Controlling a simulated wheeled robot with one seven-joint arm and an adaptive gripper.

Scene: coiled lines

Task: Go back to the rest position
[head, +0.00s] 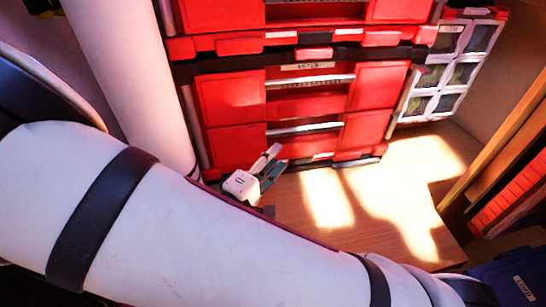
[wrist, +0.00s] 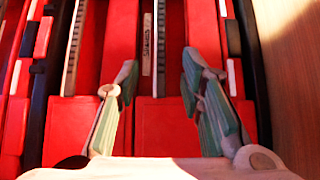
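My gripper (head: 277,157) has a white body and grey-green fingers. In the head view it shows small, low in front of the red tool boxes, beyond my white arm. In the wrist view my gripper (wrist: 158,72) has its two fingers spread apart, with nothing held between them. The red fronts show through the gap. My arm crosses the lower left of the head view and hides part of the surface below the gripper.
Stacked red tool boxes (head: 230,146) with dark and grey trim stand behind the gripper. A clear-fronted organizer (head: 434,78) is at their right. The sunlit wooden surface (head: 375,177) is bare there. A wooden shelf edge (head: 497,141) and a blue bin (head: 505,275) are at far right.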

